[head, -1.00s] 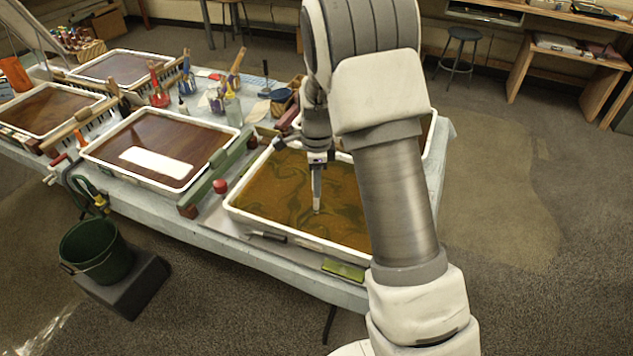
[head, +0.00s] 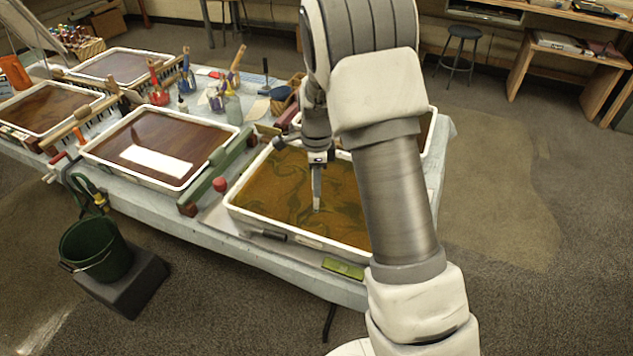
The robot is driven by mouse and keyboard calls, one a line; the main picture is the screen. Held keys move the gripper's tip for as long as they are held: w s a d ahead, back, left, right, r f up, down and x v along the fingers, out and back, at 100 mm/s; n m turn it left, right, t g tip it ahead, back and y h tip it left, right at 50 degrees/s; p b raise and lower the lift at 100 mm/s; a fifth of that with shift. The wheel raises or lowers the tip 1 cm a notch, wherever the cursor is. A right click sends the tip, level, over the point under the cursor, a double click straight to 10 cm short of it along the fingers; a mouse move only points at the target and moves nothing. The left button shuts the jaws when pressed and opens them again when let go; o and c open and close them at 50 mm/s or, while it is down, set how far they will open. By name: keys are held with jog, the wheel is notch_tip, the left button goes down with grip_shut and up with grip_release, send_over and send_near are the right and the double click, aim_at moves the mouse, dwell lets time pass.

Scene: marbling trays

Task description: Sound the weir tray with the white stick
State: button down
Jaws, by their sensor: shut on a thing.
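My gripper (head: 317,162) hangs over the front right tray (head: 282,231), which has a white rim and olive-brown liquid with dark green swirls. My gripper is shut on a slim, pale stick (head: 316,188), which points almost straight down. The stick's lower end meets the picture of the liquid near the tray's middle; I cannot tell whether it touches the surface or is in it. My arm hides the tray's right part. No label shows which tray is the weir tray.
Left of this tray are a green bar (head: 232,160) and a red knob (head: 220,184). A tray of brown liquid (head: 128,178) with a white rectangle lies further left. Jars with brushes (head: 217,98) stand behind. A green bucket (head: 95,250) stands on a dark block before the table.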

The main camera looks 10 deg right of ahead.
jog(key=shift+f, duration=0.4)
dwell(1.2)
notch_tip(320, 180, up, 13)
jog(key=p, duration=0.9)
jog(key=shift+r+p, duration=0.1)
jog(key=shift+p, duration=0.25)
